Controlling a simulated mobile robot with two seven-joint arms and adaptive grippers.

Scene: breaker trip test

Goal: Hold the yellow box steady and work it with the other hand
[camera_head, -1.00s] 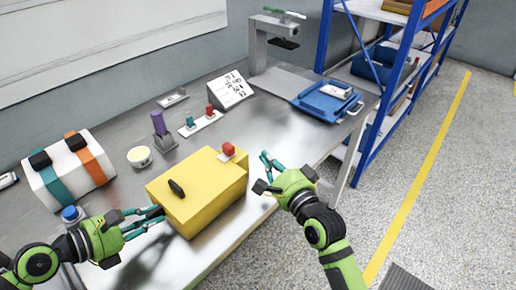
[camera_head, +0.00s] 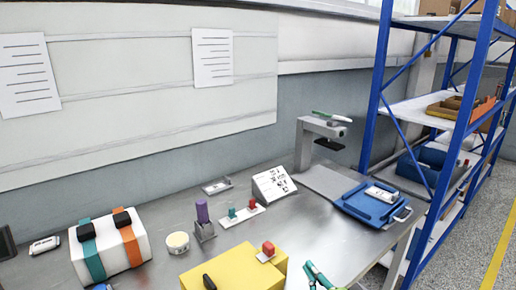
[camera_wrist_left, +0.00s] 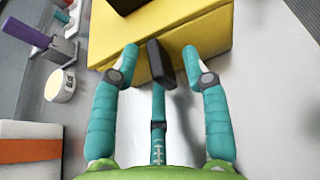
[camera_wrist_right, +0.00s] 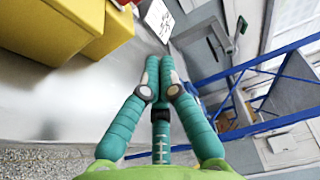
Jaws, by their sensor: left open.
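The yellow box (camera_head: 240,268) sits on the metal table (camera_head: 345,255), its lower part cut off in the head view. It has a black handle (camera_head: 209,282) and a red switch (camera_head: 268,248) on top. In the left wrist view my left gripper (camera_wrist_left: 160,52) is open, with the handle (camera_wrist_left: 160,65) between its fingertips at the box (camera_wrist_left: 190,25). Contact is unclear. My right gripper (camera_head: 316,274) is right of the box. In the right wrist view its fingertips (camera_wrist_right: 159,62) are together and empty, apart from the box (camera_wrist_right: 60,25).
A striped white box (camera_head: 110,247), a white cup (camera_head: 177,242), a purple-topped stand (camera_head: 202,218) and a small switch panel (camera_head: 242,214) stand left of and behind the box. A sign (camera_head: 273,184) and blue tray (camera_head: 372,203) are farther back. A blue-framed shelf (camera_head: 378,85) stands right.

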